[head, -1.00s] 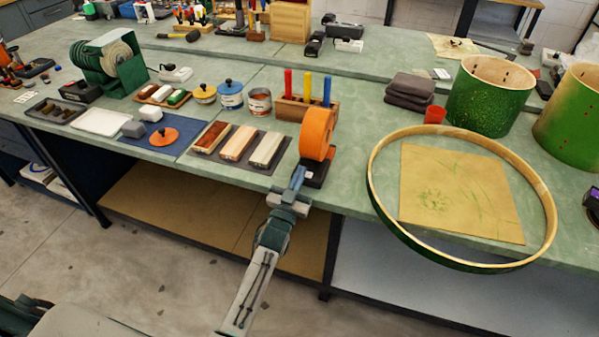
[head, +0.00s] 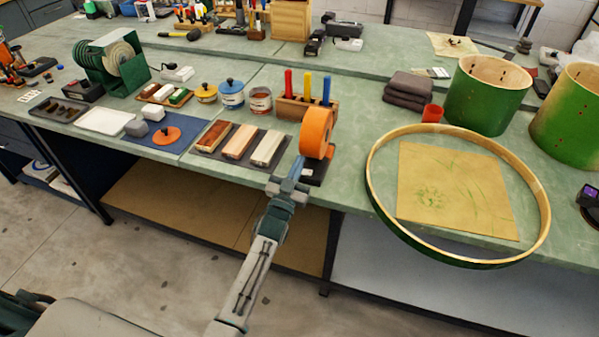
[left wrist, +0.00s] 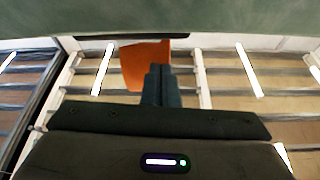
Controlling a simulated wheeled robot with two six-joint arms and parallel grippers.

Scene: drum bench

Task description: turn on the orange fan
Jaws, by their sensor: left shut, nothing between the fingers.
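The orange fan (head: 316,133) stands upright on a dark base (head: 313,172) at the front edge of the bench, left of the large hoop. My left gripper (head: 298,166) is shut and empty, its tips close by the fan's lower front left side. I cannot tell whether the tips touch the fan or its base. In the left wrist view the fan (left wrist: 143,66) shows behind the shut fingers (left wrist: 160,72). The fan's switch is not clearly visible. My right gripper is not in view.
A large wooden hoop (head: 545,205) lies right of the fan, around a tan sheet (head: 455,190). Left of the fan are sanding blocks (head: 240,142) on a dark mat. Behind it stands a wooden rack (head: 290,108) with coloured handles. Green drum shells (head: 485,98) stand at the right.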

